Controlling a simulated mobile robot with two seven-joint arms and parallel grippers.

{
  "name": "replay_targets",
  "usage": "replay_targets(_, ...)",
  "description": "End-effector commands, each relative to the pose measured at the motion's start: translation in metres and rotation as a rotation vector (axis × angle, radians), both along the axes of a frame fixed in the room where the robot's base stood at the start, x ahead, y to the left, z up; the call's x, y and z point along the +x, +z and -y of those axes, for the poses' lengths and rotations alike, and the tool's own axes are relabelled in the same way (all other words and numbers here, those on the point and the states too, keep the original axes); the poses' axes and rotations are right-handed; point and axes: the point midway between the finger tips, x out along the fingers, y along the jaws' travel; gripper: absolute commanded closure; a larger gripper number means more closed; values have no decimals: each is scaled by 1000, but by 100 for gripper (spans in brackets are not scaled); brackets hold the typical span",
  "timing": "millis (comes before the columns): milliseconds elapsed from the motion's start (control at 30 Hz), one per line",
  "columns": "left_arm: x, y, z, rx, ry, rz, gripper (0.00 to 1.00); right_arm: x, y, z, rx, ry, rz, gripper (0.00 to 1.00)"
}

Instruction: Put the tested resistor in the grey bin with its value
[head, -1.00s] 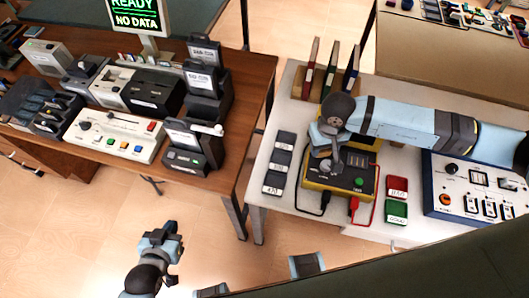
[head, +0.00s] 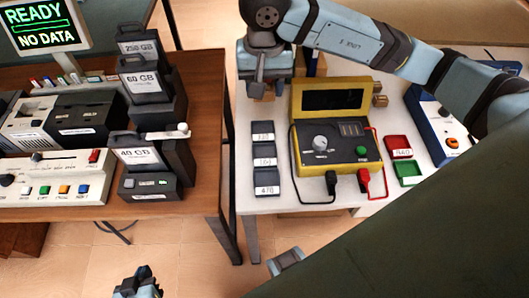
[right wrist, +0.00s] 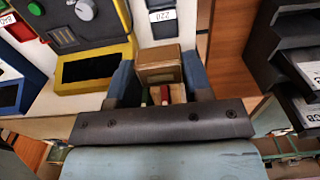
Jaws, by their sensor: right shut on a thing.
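My right gripper (head: 262,88) is shut on a small brown block (right wrist: 158,68), which looks like the resistor. It holds the block above the back left of the white table, behind the bins. Three dark grey bins stand in a column: the rear one (head: 263,128) appears labelled 220, the middle one (head: 264,151) 330 and the front one (head: 267,176) 470. The rear bin (right wrist: 163,27) also shows just beyond the block in the right wrist view. The yellow tester (head: 338,150) has a dark, blank screen. My left gripper (head: 138,284) is at the bottom edge, partly cut off.
A red bin (head: 399,142) and a green bin (head: 408,168) sit right of the tester. Small brown blocks (head: 379,93) lie behind it. Red and black leads hang at its front. A wooden table (head: 205,200) with devices stands left, across a narrow gap.

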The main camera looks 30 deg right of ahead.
Motion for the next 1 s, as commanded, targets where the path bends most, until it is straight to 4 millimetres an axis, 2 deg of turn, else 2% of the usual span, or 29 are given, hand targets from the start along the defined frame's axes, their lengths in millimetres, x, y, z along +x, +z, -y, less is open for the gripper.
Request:
replay_targets(33, 1, -4, 1, -4, 2, 1, 100, -1, -1, 0, -2, -5, 2, 81)
replay_targets(167, 2, -1, 1, -7, 4, 7, 100, -3, -12, 1, -5, -14, -2, 81)
replay_targets(500, 4, -1, -4, 5, 0, 13, 100, -3, -101, 0, -3, -14, -5, 81)
replay_targets(633, 3, -3, -6, 12, -3, 10, 100, -3, -131, 0, -3, -13, -3, 81)
replay_targets(733, 3, -5, -7, 15, -5, 9, 100, -3, -145, 0, -3, -13, 0, 81)
replay_targets(1000, 3, -5, -6, 11, -2, 8, 100, -2, -167, 0, -4, -12, 0, 81)
